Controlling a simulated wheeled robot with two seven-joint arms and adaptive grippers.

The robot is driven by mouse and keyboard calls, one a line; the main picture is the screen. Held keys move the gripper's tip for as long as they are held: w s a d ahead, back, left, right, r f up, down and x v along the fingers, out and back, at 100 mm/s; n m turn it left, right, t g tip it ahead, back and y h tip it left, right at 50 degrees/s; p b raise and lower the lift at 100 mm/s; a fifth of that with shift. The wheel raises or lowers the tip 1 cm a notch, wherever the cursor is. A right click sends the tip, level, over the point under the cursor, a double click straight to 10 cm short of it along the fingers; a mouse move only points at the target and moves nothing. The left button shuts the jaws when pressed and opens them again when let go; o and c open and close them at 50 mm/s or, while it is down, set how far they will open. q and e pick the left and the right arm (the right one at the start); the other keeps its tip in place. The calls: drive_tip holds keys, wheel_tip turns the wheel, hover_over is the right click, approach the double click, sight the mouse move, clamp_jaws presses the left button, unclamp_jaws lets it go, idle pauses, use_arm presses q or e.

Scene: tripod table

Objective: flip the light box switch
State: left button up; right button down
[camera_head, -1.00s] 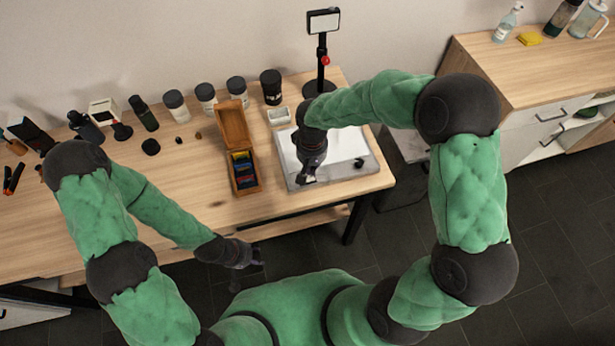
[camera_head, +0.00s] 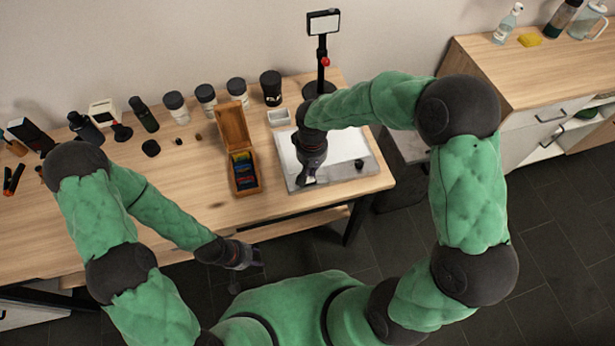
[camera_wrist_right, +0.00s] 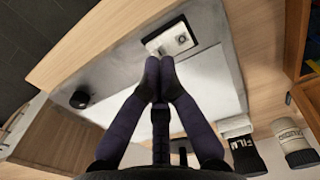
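The light box (camera_head: 345,180) is a flat grey slab with a white panel, lying at the right end of the wooden table. In the right wrist view its grey frame (camera_wrist_right: 118,62) bears a small white switch plate (camera_wrist_right: 168,38) with a dark part on it, and a black knob (camera_wrist_right: 79,99). My right gripper (camera_head: 304,181) is over the light box's near left corner. In the right wrist view its fingertips (camera_wrist_right: 159,68) are together with nothing seen between them, right beside the switch plate; I cannot tell whether they touch it. My left gripper (camera_head: 257,257) hangs empty before the table's front edge, its fingers too small to judge.
An open wooden box (camera_head: 243,173) stands left of the light box. A small white tray (camera_head: 279,117) and a black stand (camera_head: 321,75) with a lamp are behind it. Several jars and bottles line the back. The table's front middle is clear.

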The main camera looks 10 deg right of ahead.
sight(311, 177)
drive_tip(key=shift+f+b, duration=0.85)
drive_tip(key=shift+f, duration=0.3)
idle(0.9)
drive_tip(key=shift+r+p, duration=2.55)
drive_tip(key=shift+r, duration=1.05)
drive_tip(key=shift+f, duration=0.1)
